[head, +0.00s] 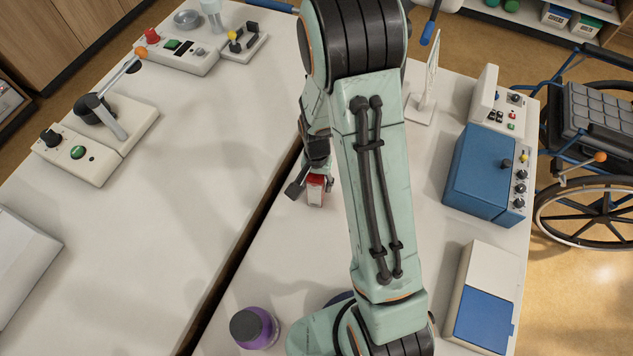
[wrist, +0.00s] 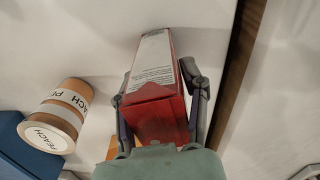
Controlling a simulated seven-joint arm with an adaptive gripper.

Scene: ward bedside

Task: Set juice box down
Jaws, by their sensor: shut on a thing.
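The juice box (wrist: 155,108) is red with a white printed side panel. In the wrist view it stands between the two fingers of my gripper (wrist: 160,84), which is shut on it. In the head view the juice box (head: 315,190) shows just below my gripper (head: 308,182), over the right-hand white table (head: 290,260), close to its left edge. My arm hides part of the gripper and the area to the right. I cannot tell whether the base of the box touches the table.
A dark gap (head: 250,225) runs between the two white tables. A can marked PEACH (wrist: 60,115) shows near the gripper in the wrist view. A purple jar (head: 255,328) stands at the front, and a blue device (head: 482,172) at the right. Table around the box looks mostly bare.

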